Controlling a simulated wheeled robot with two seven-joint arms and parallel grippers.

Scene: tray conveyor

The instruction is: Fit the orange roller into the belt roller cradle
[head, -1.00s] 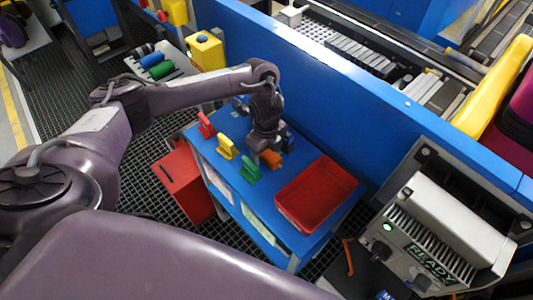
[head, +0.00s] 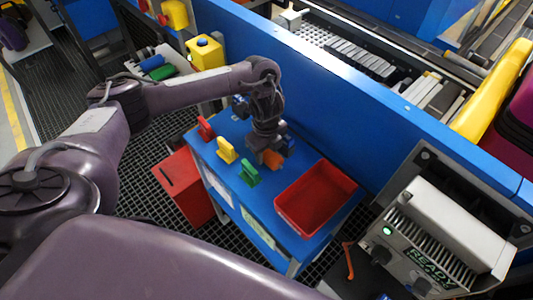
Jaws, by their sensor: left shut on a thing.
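My left gripper (head: 266,155) points down over the blue table (head: 235,135), left of the red tray, and is shut. A small orange piece (head: 272,160) shows at its fingertips, the only orange piece by the gripper. Most of it is hidden by the fingers, so I cannot tell its full shape or whether it touches the table. At the upper left a pale rack (head: 183,66) carries a blue roller (head: 150,60) and a green roller (head: 162,72). I cannot tell which part is the cradle. My right gripper is not in view.
Red (head: 205,127), yellow (head: 226,150) and green (head: 249,172) upright pieces stand in a row on the table. An empty red tray (head: 317,197) lies at right. A blue wall (head: 345,100) runs behind. A red box (head: 184,187) stands left and a READY console (head: 445,235) right.

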